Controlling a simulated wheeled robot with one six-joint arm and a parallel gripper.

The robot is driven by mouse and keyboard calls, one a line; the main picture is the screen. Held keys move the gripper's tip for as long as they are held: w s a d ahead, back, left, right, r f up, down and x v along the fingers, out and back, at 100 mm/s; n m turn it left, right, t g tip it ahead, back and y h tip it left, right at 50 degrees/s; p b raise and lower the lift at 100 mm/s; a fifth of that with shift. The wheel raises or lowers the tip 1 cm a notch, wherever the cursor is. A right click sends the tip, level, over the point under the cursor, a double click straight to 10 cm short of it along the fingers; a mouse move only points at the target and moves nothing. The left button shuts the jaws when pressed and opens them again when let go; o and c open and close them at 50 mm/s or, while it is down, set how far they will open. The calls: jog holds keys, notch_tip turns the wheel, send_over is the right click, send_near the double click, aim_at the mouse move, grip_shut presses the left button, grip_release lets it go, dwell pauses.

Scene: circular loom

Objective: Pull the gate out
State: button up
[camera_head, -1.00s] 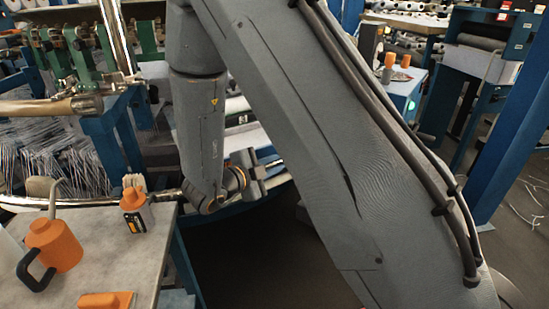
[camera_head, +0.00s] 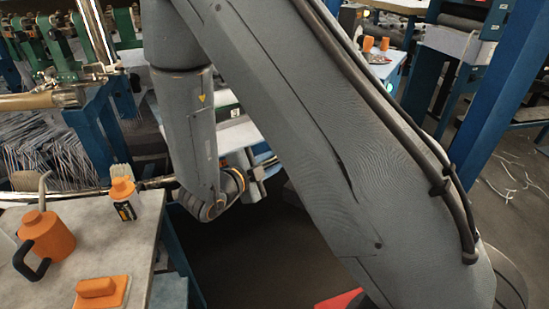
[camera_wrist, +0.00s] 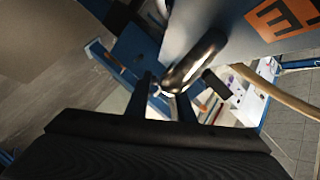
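I cannot tell for sure which part is the gate. In the wrist view, a shiny rounded metal bar (camera_wrist: 197,60) points down between and just beyond the fingertips of my gripper (camera_wrist: 164,85). The two dark fingers stand apart, and I cannot see them pressing on the bar. In the head view, my gripper (camera_head: 258,183) is at the end of my arm, low beside the loom's blue frame (camera_head: 95,140). A shiny metal rail (camera_head: 155,184) runs along the loom toward my wrist. My arm hides much of the loom there.
A grey table (camera_head: 85,240) at the left holds an orange can (camera_head: 47,236), an orange-capped bottle (camera_head: 123,198) and an orange block (camera_head: 97,288). A blue post (camera_head: 500,85) stands at the right. Dark floor (camera_head: 250,255) is open below my gripper. A grey panel with an orange label (camera_wrist: 285,18) is close.

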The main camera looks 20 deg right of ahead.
jog(key=shift+o, duration=1.1)
jog(key=v, duration=0.8)
